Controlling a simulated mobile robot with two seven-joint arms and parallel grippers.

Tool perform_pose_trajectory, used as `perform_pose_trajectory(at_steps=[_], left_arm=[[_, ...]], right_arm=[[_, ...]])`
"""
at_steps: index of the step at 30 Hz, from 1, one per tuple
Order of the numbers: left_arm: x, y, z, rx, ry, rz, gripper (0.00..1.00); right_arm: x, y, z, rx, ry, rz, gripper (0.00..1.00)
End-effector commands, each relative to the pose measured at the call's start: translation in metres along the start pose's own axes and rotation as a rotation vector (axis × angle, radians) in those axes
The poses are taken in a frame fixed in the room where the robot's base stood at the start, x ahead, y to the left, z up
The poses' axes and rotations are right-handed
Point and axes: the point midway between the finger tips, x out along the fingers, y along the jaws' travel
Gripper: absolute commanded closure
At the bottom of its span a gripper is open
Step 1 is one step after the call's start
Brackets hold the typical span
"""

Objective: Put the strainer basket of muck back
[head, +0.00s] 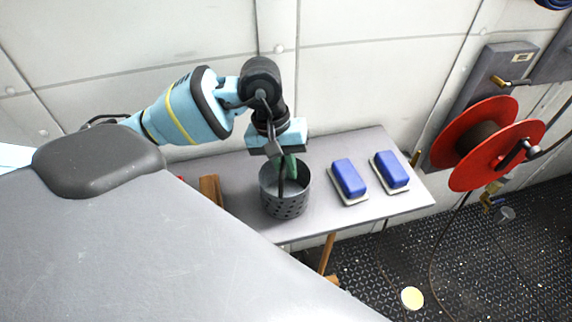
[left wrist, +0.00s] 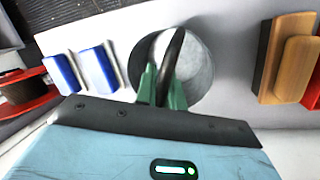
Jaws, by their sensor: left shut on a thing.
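The strainer basket (head: 285,205) is a dark grey perforated bucket at the middle of the bench in the head view. In the left wrist view the basket (left wrist: 200,70) shows a grey, round opening with a dark handle (left wrist: 173,55) across it. My left gripper (head: 287,172) points down over the basket's mouth. Its green fingers (left wrist: 162,92) are shut on the handle. The basket stands upright on or just above the bench; I cannot tell which. I cannot make out muck inside it. My right gripper is not in view.
The grey bench (head: 325,208) stands against a pale riveted wall. Two blue-topped blocks (head: 349,178) (head: 391,170) lie right of the basket, and a wooden block (head: 210,191) lies left. A red hose reel (head: 470,150) hangs at right.

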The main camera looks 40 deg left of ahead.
Motion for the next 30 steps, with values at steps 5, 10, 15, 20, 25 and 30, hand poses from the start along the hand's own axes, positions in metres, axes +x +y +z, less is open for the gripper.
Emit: perform_pose_trajectory(at_steps=[5, 10, 15, 20, 25, 30], left_arm=[[-0.001, 0.001, -0.001, 0.001, 0.003, 0.002, 1.0], [0.003, -0.001, -0.001, 0.0, 0.001, 0.001, 1.0], [0.003, -0.001, -0.001, 0.0, 0.001, 0.001, 0.72], [0.003, -0.001, -0.001, 0.0, 0.001, 0.001, 0.68], [0.001, 0.0, -0.001, 0.0, 0.002, 0.001, 0.68], [-0.013, 0.001, -0.002, 0.0, 0.006, 0.002, 0.68]], right_arm=[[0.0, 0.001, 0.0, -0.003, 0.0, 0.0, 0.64], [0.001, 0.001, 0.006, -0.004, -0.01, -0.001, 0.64], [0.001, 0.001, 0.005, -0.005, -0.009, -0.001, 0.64], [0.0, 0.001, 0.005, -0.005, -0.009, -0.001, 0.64], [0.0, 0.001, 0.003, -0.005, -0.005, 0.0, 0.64], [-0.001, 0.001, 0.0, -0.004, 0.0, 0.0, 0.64]])
